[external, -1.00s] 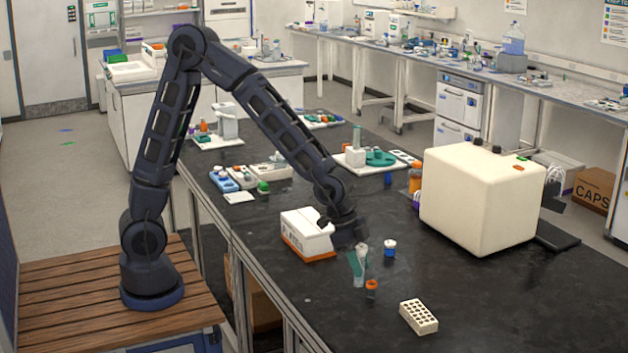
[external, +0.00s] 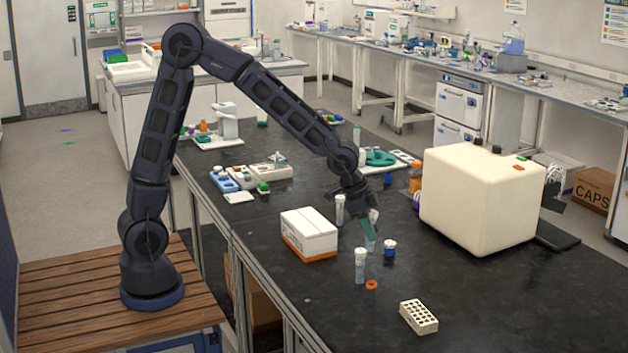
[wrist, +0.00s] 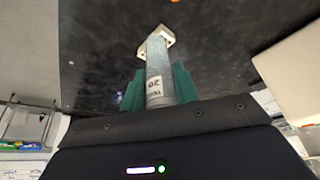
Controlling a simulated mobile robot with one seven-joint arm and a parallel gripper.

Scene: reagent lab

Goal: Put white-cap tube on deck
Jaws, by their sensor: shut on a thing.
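My gripper (external: 368,244) has teal fingers and hangs over the black deck (external: 480,300), tilted down. It is shut on a clear tube (wrist: 158,75), best seen in the wrist view with a white label. A pale, wider piece shows at the tube's far end there; I cannot tell for sure that it is its cap. In the external view, a white-cap clear tube (external: 360,268) stands upright on the deck, in front and left of my gripper. Another white-topped tube (external: 340,210) shows behind and left of my gripper.
A blue tube with a white cap (external: 390,252) stands right of my gripper. An orange ring (external: 371,285) and a cream rack (external: 419,316) lie in front. A white-orange box (external: 309,236) is left, a large cream machine (external: 480,205) right. The front deck is mostly clear.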

